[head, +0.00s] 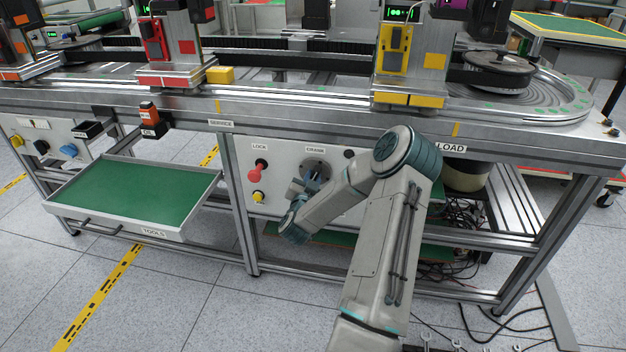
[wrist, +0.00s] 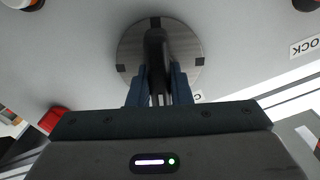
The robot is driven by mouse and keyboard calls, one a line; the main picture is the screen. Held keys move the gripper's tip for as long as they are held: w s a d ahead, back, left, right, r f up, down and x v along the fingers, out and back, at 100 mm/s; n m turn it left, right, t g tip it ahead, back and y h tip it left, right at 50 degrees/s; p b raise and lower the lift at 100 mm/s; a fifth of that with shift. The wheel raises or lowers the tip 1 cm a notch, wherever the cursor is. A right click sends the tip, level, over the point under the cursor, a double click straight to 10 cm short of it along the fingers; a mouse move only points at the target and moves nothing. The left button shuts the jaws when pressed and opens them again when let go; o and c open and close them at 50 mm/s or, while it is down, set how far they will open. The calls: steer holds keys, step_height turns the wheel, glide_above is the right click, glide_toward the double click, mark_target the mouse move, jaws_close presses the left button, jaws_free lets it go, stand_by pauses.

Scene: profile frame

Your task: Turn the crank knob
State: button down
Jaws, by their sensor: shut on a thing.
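The crank is a round grey metal disc (wrist: 190,47) with dark square marks at its rim and a black knob (wrist: 155,45) standing out from it. In the head view the disc (head: 314,164) sits on the white panel under the CRANK label. My gripper (wrist: 158,78) is shut on the black knob, with one blue-grey finger on each side of it. In the head view my gripper (head: 309,186) is at the front of the disc, and my wrist partly hides the knob and the fingertips.
On the panel, left of the crank, are a red knob (head: 257,171) under the LOCK label and a yellow knob (head: 258,197). A black round part (head: 349,154) is to the right. A green-lined TOOLS tray (head: 130,192) juts out at left. The conveyor frame overhangs the panel.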

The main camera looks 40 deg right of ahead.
steer(key=shift+a+f+b, duration=0.1)
steer(key=shift+f+b, duration=0.05)
steer(key=shift+b, duration=0.35)
steer(key=shift+m+b, duration=0.5)
steer(key=shift+m, duration=0.2)
steer(key=c, duration=1.3)
jaws_free()
steer(key=v, duration=1.3)
steer(key=shift+s+a, duration=0.25)
